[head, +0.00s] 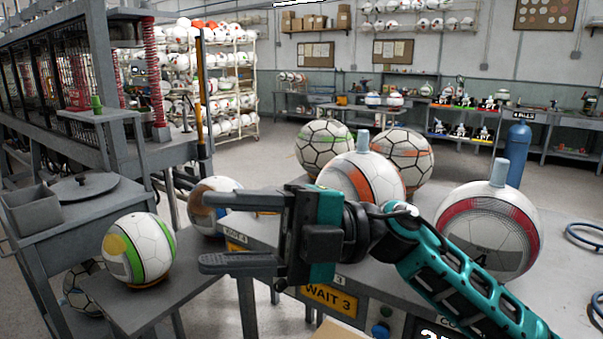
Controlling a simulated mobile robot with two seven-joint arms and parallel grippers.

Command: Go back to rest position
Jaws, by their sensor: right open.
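My right gripper (208,230) is open and empty, its two dark fingers pointing left over the front part of the grey bench (420,185). Its teal arm comes in from the lower right. A white ball with green and yellow panels (138,250) sits on a grey plate to the left of the fingertips, apart from them. A white and brown ball (215,187) shows behind the upper finger, partly hidden by it. My left gripper is not in view.
An orange-striped ball (360,185) and a red-banded ball (488,235), each topped by a pale plug, sit on the bench near my arm. Two panelled balls (325,147) stand behind. A press frame (130,150) rises at left. A blue cylinder (516,155) stands at right.

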